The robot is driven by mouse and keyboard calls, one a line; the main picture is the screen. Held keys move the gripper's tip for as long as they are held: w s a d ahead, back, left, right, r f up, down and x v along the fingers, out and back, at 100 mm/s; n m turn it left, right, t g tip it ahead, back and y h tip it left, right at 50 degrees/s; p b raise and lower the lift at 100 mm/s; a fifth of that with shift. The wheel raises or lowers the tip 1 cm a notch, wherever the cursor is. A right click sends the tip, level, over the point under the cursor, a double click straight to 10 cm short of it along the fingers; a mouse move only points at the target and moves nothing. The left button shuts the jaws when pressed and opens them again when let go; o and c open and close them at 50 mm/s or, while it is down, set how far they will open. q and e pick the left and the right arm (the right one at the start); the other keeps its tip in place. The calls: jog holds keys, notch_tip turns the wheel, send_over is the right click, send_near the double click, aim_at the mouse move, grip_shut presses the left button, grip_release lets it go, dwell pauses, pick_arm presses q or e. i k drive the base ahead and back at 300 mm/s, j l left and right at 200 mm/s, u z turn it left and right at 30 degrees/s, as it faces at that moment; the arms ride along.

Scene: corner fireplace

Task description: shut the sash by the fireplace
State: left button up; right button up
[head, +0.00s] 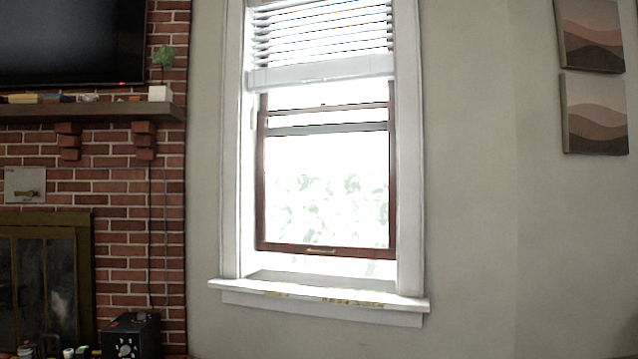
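The window sash (325,251) has a reddish-brown frame with a small brass-coloured handle (321,250) on its bottom rail. The sash stands raised, with a bright gap between its bottom rail and the white sill (320,296). It is to the right of the brick fireplace (135,240). White blinds (320,40) cover the top of the window. Neither of my grippers shows in the head view.
A dark mantel shelf (80,112) with a small potted plant (161,80) juts out at left. A black box (130,335) stands low beside the fireplace. Two pictures (596,112) hang at right. The wall below the sill looks clear.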

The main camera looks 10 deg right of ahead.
aim_at(389, 253)
jog(key=i+u, duration=0.1)
jog(key=i, duration=0.8)
